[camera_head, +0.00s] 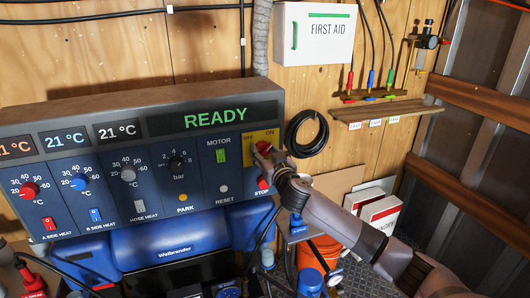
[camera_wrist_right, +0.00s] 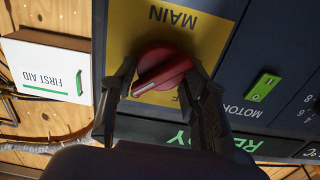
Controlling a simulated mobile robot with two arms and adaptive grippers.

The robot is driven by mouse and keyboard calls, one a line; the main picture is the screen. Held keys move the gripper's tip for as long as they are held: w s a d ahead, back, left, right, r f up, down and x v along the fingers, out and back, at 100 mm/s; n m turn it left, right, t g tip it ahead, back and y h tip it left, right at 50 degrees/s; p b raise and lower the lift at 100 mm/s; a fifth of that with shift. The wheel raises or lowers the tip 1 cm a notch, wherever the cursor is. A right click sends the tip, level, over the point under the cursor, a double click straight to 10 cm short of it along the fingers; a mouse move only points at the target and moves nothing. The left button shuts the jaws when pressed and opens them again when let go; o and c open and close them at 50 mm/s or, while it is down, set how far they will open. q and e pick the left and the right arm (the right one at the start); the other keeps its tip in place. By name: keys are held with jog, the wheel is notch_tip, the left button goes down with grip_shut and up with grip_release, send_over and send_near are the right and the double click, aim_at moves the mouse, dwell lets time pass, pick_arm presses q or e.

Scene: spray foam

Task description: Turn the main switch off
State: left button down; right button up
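The main switch is a red knob (camera_head: 263,147) on a yellow plate (camera_head: 273,134) at the panel's right end, marked OFF on the left and ON on the right. In the right wrist view the red knob (camera_wrist_right: 160,68) shows large, with a raised ridge running diagonally. My right gripper (camera_wrist_right: 163,88) has one finger on each side of the knob, close to its edges. I cannot tell whether the fingers press on it. In the head view the right gripper (camera_head: 268,160) partly covers the knob and plate. My left gripper is not in view.
The panel (camera_head: 130,165) shows READY, with a lit green motor button (camera_head: 220,156) left of the switch. A red stop button (camera_head: 263,184) sits just below the right gripper. A coiled black hose (camera_head: 307,133) hangs to the right. A first aid box (camera_head: 318,45) is above.

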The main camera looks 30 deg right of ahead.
jog(key=c, duration=0.6)
jog(key=n, duration=0.3)
jog(key=shift+a+n, duration=0.1)
jog(key=shift+n, duration=0.3)
jog(key=n+p, duration=0.1)
jog(key=n, duration=0.3)
jog(key=shift+a+n, duration=0.1)
jog(key=shift+n, duration=0.2)
jog(key=n+p, duration=0.1)
jog(key=n, duration=0.4)
jog(key=shift+f, duration=0.1)
jog(key=shift+f+n+p, duration=0.15)
jog(key=shift+n+p, duration=0.45)
jog(key=shift+n, duration=1.7)
